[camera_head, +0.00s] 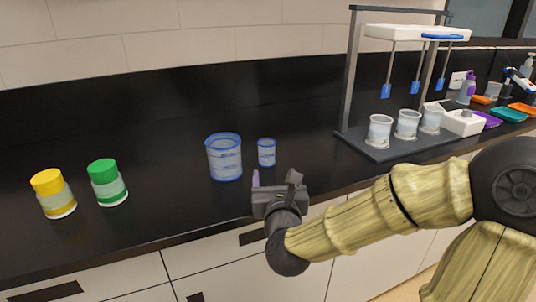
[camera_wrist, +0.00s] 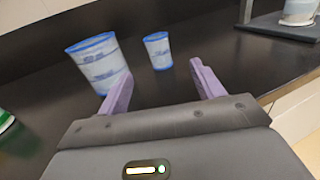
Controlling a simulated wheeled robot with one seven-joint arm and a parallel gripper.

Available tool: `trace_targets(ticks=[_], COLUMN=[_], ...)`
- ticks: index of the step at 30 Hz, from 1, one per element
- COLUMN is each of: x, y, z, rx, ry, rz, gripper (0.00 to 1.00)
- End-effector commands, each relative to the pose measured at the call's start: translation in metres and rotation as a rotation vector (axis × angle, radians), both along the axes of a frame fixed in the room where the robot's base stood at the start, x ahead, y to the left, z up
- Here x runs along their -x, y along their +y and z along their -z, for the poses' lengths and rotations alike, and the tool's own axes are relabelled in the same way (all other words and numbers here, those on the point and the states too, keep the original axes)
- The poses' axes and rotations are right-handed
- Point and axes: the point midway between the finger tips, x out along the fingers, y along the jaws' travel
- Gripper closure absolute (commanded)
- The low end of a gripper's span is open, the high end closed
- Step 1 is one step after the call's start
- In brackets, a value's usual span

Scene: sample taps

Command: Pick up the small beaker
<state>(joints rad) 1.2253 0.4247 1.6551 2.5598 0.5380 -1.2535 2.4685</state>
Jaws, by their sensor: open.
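The small beaker (camera_head: 266,152) is clear with a blue rim and blue markings and stands upright on the black counter. In the wrist view the small beaker (camera_wrist: 158,51) is ahead of the fingers, between their directions and apart from them. A larger blue-rimmed beaker (camera_head: 224,157) stands just left of it; in the wrist view the larger beaker (camera_wrist: 98,62) is behind the left fingertip. My gripper (camera_head: 274,178) is at the counter's front edge, in front of the small beaker. Its purple fingers (camera_wrist: 160,84) are spread open with nothing between them.
A yellow-capped jar (camera_head: 54,194) and a green-capped jar (camera_head: 108,183) stand at the left. A stirrer stand (camera_head: 352,80) with several beakers on its dark base is at the right. Trays and bottles lie farther right. The black counter (camera_head: 160,125) behind the beakers is clear.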

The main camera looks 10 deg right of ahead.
Motion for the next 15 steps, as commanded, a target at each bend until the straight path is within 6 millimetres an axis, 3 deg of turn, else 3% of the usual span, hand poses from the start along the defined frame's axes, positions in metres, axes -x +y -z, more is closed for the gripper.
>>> trace_targets(ticks=[15], x=[-0.026], y=[-0.005], z=[-0.003], rx=[-0.002], ry=[0.002], rz=[0.002], gripper=[0.33])
